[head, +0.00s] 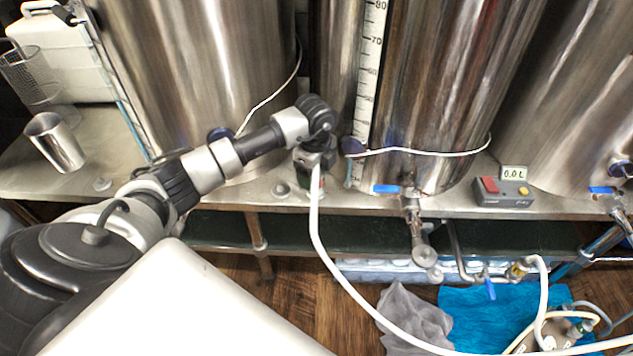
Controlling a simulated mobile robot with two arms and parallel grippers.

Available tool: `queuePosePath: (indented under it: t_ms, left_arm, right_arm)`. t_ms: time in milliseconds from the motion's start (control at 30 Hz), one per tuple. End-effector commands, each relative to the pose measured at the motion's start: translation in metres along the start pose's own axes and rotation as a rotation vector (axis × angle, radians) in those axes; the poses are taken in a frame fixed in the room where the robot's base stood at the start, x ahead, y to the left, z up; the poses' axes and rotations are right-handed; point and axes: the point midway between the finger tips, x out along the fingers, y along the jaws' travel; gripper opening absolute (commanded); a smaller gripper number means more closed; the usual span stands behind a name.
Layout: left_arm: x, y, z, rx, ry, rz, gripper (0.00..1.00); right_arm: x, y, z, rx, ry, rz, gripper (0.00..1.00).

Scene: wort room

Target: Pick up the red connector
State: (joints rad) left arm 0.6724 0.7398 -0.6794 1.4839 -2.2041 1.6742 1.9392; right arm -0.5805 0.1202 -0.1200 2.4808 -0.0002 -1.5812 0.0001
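My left arm comes in from the left, and its gripper (314,160) points down over the front of the metal shelf, between two steel tanks. The upper end of a white hose (316,215) meets the gripper. The fingers are dark and small, and I cannot tell whether they are open or shut on the hose end. No red connector shows clearly; it may be hidden at the gripper. My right gripper is not in view.
Large steel tanks (430,90) stand close behind the gripper. On the metal shelf (240,193) are a metal cup (55,143) at left and a control box (502,192) with a red button at right. A valve (414,215) juts out. Blue and grey cloths (412,318) lie below.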

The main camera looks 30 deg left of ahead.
Motion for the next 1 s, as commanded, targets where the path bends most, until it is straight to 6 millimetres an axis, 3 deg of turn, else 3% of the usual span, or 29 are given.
queuePosePath:
  t_ms: [100, 333, 700, 1000]
  left_arm:
    - [0.016, 0.0002, 0.0003, -0.001, 0.0, 0.0, 0.68]
    - [0.0164, 0.0, 0.0006, -0.001, -0.001, -0.001, 0.68]
    - [0.0161, 0.0, 0.0006, -0.001, 0.0, -0.001, 0.12]
    - [0.0133, -0.0004, 0.0006, -0.001, 0.0, -0.003, 0.11]
  right_arm:
    - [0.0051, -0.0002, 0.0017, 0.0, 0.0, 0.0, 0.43]
    - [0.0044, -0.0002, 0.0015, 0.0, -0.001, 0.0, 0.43]
    - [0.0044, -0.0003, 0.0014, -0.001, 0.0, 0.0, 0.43]
    - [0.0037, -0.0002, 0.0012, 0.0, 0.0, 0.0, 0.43]
